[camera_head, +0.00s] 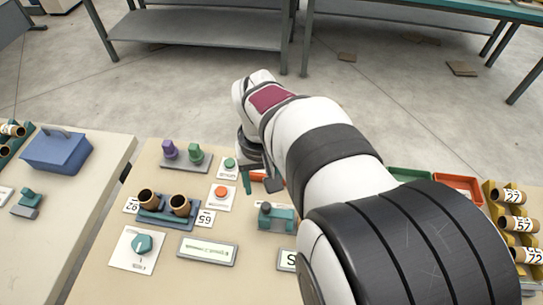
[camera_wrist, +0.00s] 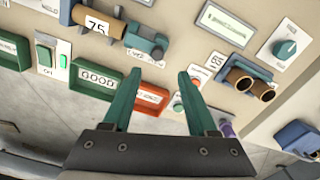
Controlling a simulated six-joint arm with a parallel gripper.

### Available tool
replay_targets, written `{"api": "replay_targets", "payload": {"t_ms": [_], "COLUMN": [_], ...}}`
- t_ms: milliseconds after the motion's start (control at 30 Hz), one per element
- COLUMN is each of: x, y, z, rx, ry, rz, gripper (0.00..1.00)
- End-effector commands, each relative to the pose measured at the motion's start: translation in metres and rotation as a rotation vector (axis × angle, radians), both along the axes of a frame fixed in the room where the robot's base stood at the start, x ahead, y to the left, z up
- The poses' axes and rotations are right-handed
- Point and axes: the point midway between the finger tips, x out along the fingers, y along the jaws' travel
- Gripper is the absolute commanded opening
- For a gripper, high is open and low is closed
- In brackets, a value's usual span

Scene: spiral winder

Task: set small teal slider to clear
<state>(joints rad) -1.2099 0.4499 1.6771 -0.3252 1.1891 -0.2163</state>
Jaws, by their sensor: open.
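A small teal slider (camera_head: 277,213) sits on the beige panel, right of the paired tube holder. In the wrist view the teal slider (camera_wrist: 146,40) lies beyond my fingertips, with a label plate along its edge whose words I cannot read. My gripper (camera_head: 259,183) is open and empty above the panel, up and slightly left of the slider. In the wrist view the green fingers of my gripper (camera_wrist: 160,78) are spread apart and do not touch the slider. Another teal slider block (camera_head: 28,199) sits on the separate left table.
Left of the slider are a holder with two brown tubes (camera_head: 166,207), a teal knob (camera_head: 142,243) and an orange button (camera_head: 221,191). Purple and green pegs (camera_head: 182,152) stand behind. An orange tray (camera_wrist: 152,97) and a green GOOD tray (camera_wrist: 97,80) lie near my fingers.

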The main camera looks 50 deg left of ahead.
Motion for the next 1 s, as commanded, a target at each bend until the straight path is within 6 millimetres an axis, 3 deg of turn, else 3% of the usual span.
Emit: {"api": "replay_targets", "payload": {"t_ms": [100, 300, 800, 867, 967, 1000], "x": [0.000, 0.000, 0.003, 0.016, 0.054, 0.065], "y": [0.001, 0.000, -0.004, -0.020, -0.089, -0.129], "z": [0.033, 0.062, 0.066, 0.070, 0.083, 0.088], "rx": [0.004, 0.000, 0.000, 0.003, 0.012, 0.019], "ry": [-0.001, 0.000, 0.001, 0.006, 0.028, 0.042], "rz": [0.000, 0.001, -0.013, -0.073, -0.318, -0.455], "gripper": [0.58, 0.58, 0.58, 0.58, 0.58, 0.58]}}
